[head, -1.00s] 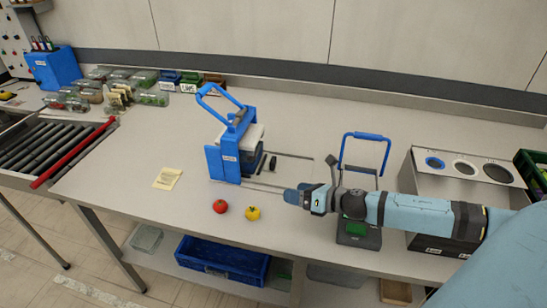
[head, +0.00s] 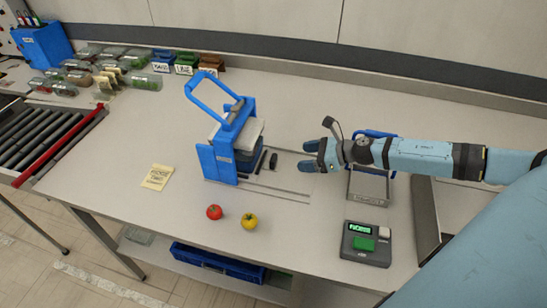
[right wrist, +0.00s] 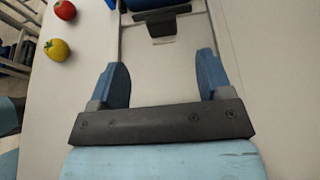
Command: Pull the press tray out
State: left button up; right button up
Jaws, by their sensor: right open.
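The blue press (head: 219,163) stands on the table with its lever handle (head: 205,88) raised. The press tray's dark handle (head: 272,161) sticks out on the press's right side, above two thin rails (head: 290,190). Most of the tray is hidden inside the press. In the right wrist view the dark handle (right wrist: 161,24) lies ahead of my gripper, between the lines of its fingers. My right gripper (head: 317,156) is open and empty, right of the handle and apart from it. Its two blue fingers (right wrist: 163,78) are wide apart in the wrist view. My left gripper is not in view.
A red tomato (head: 214,212) and a yellow one (head: 249,221) lie in front of the press. A scale (head: 366,243) and a grey bin (head: 368,187) stand to the right. A paper note (head: 157,177) lies left. The table between press and gripper is clear.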

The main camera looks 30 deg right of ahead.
aim_at(276, 159)
pick_arm(q)
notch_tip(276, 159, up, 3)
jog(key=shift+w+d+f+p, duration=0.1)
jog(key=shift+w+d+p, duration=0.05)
jog(key=shift+p, duration=1.1)
pick_arm(e)
jog(key=x, duration=1.1)
jog(key=shift+w, duration=0.15)
